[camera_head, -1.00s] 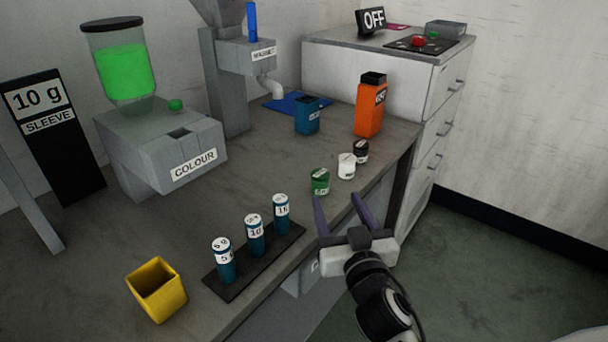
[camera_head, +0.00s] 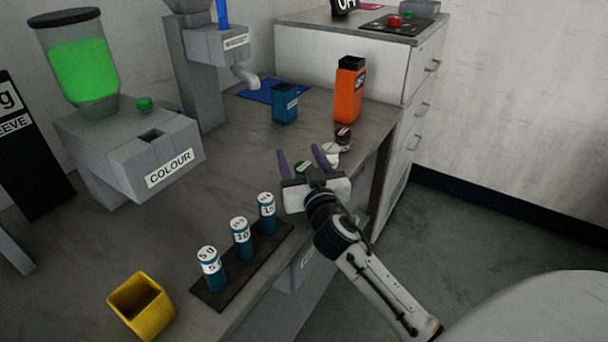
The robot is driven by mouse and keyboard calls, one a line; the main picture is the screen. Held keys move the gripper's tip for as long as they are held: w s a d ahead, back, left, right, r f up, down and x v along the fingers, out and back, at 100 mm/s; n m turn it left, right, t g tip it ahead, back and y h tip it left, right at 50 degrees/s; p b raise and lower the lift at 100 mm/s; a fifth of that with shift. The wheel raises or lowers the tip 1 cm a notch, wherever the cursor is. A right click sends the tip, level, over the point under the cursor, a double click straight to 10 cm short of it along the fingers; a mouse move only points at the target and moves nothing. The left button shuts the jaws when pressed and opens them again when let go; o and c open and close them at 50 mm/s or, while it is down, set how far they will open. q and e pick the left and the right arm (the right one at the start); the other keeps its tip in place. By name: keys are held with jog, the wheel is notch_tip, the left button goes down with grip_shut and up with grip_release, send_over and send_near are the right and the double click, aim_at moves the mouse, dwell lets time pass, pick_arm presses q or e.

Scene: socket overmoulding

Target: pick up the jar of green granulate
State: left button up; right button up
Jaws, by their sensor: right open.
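The jar of green granulate (camera_head: 302,169) stands on the grey table near its right edge. My right gripper (camera_head: 301,155) is open, with its two purple fingers on either side of the jar as seen from the head. The gripper body hides the lower part of the jar. I cannot tell whether a finger touches it. A white jar (camera_head: 332,158) stands just behind and to the right, partly covered by the right finger. A dark jar (camera_head: 343,137) stands behind that. My left gripper is not in view.
Several blue labelled cylinders (camera_head: 240,238) stand on a black strip (camera_head: 208,296) at the front. A yellow cup (camera_head: 142,304) is front left. An orange bottle (camera_head: 349,92) and a blue container (camera_head: 285,104) stand farther back. The COLOUR dispenser (camera_head: 131,150) is at left.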

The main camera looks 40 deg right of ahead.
jog(key=shift+w, duration=0.25)
jog(key=c, duration=1.1)
